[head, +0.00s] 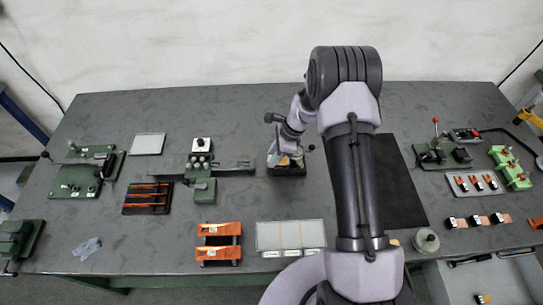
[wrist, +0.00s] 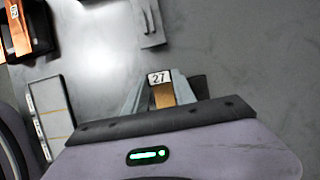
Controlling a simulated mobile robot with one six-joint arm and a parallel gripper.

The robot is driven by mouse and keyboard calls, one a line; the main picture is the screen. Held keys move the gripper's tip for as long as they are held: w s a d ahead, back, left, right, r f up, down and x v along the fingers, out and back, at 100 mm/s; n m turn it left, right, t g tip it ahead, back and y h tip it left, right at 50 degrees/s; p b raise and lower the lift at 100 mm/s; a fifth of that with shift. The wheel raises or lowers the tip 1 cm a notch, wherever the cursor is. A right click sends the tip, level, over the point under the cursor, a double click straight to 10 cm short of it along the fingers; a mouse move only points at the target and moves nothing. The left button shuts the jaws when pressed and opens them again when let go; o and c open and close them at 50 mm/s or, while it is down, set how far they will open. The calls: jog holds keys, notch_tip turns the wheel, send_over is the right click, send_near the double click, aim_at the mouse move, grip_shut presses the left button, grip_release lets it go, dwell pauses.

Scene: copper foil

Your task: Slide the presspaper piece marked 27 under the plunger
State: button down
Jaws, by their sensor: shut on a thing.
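The presspaper piece marked 27 (wrist: 163,96) is a tan strip with a white number label at its far end. It sits between the fingers of my gripper (wrist: 160,88) in the wrist view, and they are shut on it. In the head view my gripper (head: 287,157) is at a small stand with a black base (head: 288,172), behind the middle of the table, and the piece is too small to make out there. I cannot tell whether this stand holds the plunger; the plunger is not clearly visible.
A white tray with labelled compartments (head: 290,236) lies at the front, beside a stand with copper strips (head: 219,241). A green device with a long bar (head: 205,188) stands left of my gripper. A black mat (head: 400,185) lies to the right, partly behind my arm.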

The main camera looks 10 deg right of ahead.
aim_at(283, 162)
jog(key=shift+s+d, duration=0.2)
jog(key=shift+d, duration=0.7)
jog(key=shift+s+d, duration=0.15)
jog(key=shift+d, duration=0.7)
dwell(1.4)
jog(key=c, duration=1.3)
grip_release()
jog(key=shift+d, duration=0.1)
jog(key=shift+c, duration=0.2)
jog(key=shift+r+p, duration=0.75)
jog(key=shift+r, duration=0.8)
jog(key=o, duration=0.5)
jog(key=shift+o, duration=0.2)
